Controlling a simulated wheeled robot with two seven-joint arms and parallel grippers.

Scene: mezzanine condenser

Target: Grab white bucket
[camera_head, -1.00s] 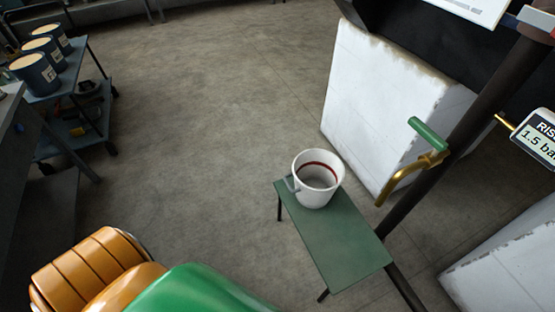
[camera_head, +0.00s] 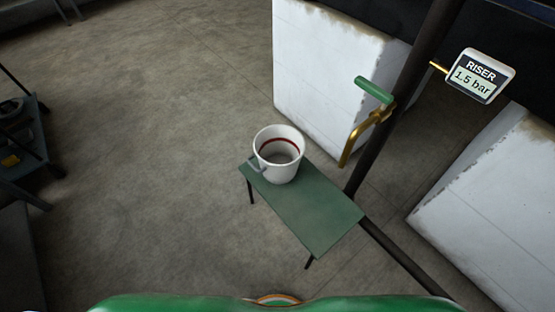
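The white bucket (camera_head: 285,172) stands upright on the far left end of a small green bench (camera_head: 319,217). It has a red line around its inside wall and a grey handle hanging at its left side. The inside looks empty apart from a greyish bottom. Neither of my grippers shows in the head view, and nothing is touching the bucket.
A brass tap with a green handle (camera_head: 374,90) sits on a dark vertical pipe right of the bench. A gauge reading "RISER 1.5 bar" (camera_head: 480,76) is beside it. White blocks (camera_head: 327,85) stand behind and right. A dark cart (camera_head: 22,150) is at left. Floor left of the bench is clear.

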